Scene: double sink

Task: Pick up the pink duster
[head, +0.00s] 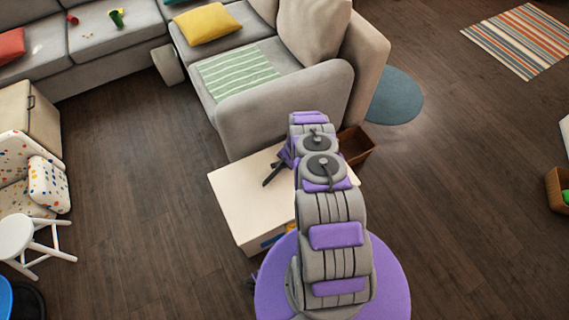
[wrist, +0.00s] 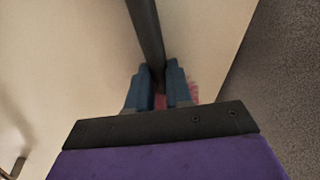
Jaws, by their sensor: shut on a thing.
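The pink duster shows in the wrist view as a dark rod-like handle (wrist: 147,35), with a bit of pink (wrist: 193,92) partly hidden behind my gripper (wrist: 160,88). The blue fingers are shut on the dark handle, which runs up out of the top of the picture. In the head view my gripper (head: 278,168) is over the pale low table, largely hidden by my arm. A small dark shape there may be the fingers or the handle; I cannot tell which. The pink part is hidden in the head view.
The pale table (head: 238,200) stands against the grey sofa (head: 285,105). A brown box (head: 357,146) is just right of the table. A white stool (head: 22,240) and a spotted armchair (head: 45,185) are at the left. The wooden floor on the right is mostly clear.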

